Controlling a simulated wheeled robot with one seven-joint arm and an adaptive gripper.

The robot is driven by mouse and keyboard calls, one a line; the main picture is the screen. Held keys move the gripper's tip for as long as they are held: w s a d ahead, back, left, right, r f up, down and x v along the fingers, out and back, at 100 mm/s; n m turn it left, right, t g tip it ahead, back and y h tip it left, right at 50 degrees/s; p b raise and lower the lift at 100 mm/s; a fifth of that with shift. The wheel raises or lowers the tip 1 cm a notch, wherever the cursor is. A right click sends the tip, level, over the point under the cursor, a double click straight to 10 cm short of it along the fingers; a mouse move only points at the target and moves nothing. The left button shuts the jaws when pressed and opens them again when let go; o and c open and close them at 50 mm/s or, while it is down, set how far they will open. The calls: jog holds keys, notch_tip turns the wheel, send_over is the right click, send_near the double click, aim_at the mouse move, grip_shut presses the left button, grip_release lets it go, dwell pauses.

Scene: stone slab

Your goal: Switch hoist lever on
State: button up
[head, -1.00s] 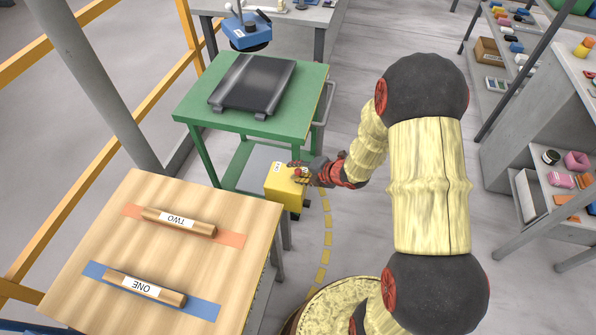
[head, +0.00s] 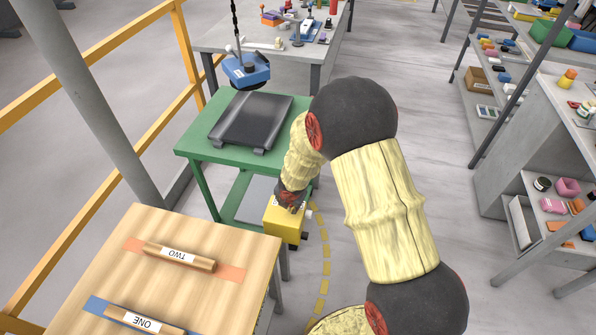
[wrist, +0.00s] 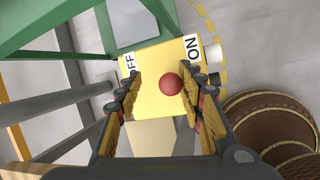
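The hoist lever shows in the wrist view as a red ball knob (wrist: 171,84) above a yellow control box (wrist: 153,99). OFF is printed at the box's left end and ON at its right end. The knob appears between the labels; its stem is hidden, so I cannot tell its tilt. My gripper (wrist: 162,82) is open, with a finger on each side of the knob and gaps showing. In the head view my gripper (head: 290,200) is over the yellow box (head: 284,224), its fingertips too small to make out. A blue hoist block (head: 246,70) hangs on a chain behind.
A green table (head: 195,146) bearing a black plate (head: 250,122) stands behind the box. A wooden table (head: 205,295) with rolls labelled ONE and TWO is at left. Grey shelves (head: 490,205) stand at right. Floor between box and shelves is open.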

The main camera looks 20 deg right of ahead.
jog(key=shift+w+a+f+n+g+h, duration=0.15)
jog(key=shift+w+a+n+g+h, duration=0.15)
jog(key=shift+w+a+g+h, duration=0.35)
jog(key=g+h, duration=0.1)
jog(key=a+h+b, duration=0.1)
jog(key=h, duration=0.1)
jog(key=shift+w+f+g, duration=0.1)
jog(key=shift+f+g, duration=0.25)
jog(key=shift+f, duration=0.05)
jog(key=s+r+m, duration=0.4)
jog(key=r, duration=0.6)
jog(key=s+d+r+m+t+y+p, duration=0.1)
jog(key=s+r+m, duration=0.4)
jog(key=r, duration=0.5)
jog(key=s+r+m+y+p, duration=0.1)
jog(key=s+r+m, duration=0.3)
jog(key=r, duration=0.5)
jog(key=shift+s+d+r+m, duration=0.25)
jog(key=shift+r+m, duration=0.15)
jog(key=shift+m, duration=0.2)
jog(key=shift+r+y, duration=0.1)
jog(key=shift+y, duration=0.15)
jog(key=shift+s+p, duration=0.1)
jog(key=shift+p, duration=0.4)
